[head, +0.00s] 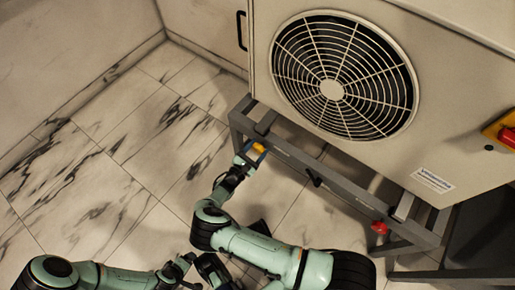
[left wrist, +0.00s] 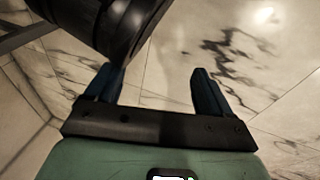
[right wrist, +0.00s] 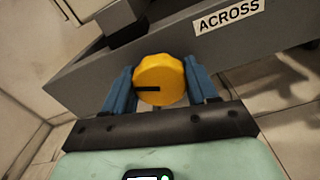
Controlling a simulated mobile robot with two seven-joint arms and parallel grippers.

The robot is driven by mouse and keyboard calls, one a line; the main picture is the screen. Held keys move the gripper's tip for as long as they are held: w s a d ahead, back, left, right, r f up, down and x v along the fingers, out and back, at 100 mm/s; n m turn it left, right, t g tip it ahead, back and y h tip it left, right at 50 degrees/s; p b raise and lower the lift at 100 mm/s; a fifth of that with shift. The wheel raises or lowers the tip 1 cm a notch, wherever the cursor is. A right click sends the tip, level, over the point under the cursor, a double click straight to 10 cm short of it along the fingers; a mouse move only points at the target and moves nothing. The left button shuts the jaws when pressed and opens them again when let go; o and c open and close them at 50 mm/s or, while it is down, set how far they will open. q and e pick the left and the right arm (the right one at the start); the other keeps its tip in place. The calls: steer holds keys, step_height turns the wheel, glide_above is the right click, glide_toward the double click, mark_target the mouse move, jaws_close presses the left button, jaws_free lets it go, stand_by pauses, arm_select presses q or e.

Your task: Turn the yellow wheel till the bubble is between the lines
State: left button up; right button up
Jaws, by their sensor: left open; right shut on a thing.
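The yellow wheel (right wrist: 160,78) sits on the side of a grey frame beam (right wrist: 85,88) in the right wrist view. It has a scalloped rim and a dark line on its face pointing left. My right gripper (right wrist: 161,85) is shut on it, one blue finger on each side. In the head view the wheel (head: 258,148) shows small at the frame's left end, with my right gripper (head: 250,160) on it. My left gripper (left wrist: 155,75) is open and empty, above the floor. No bubble or lines can be made out in any view.
A label reading ACROSS (right wrist: 228,16) is on the beam. The frame carries a large beige unit with a round fan grille (head: 332,90). A red knob (head: 379,227) is low at the frame's right; a red switch (head: 507,137) is on the unit. Marble floor lies clear at left.

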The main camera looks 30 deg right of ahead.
steer(key=m, duration=0.4)
steer(key=shift+m+p, duration=0.3)
steer(key=m, duration=0.4)
steer(key=shift+p, duration=0.3)
arm_select(q)
steer(key=r, duration=0.1)
steer(key=w, duration=0.1)
steer(key=w+r, duration=0.1)
steer(key=shift+w+d+r+t, duration=0.15)
steer(key=shift+d+r+t, duration=0.1)
steer(key=shift+r+t, duration=0.05)
arm_select(e)
steer(key=shift+m, duration=0.8)
steer(key=shift+f, duration=0.1)
steer(key=o, duration=1)
steer(key=shift+o, duration=0.2)
steer(key=shift+a, duration=0.1)
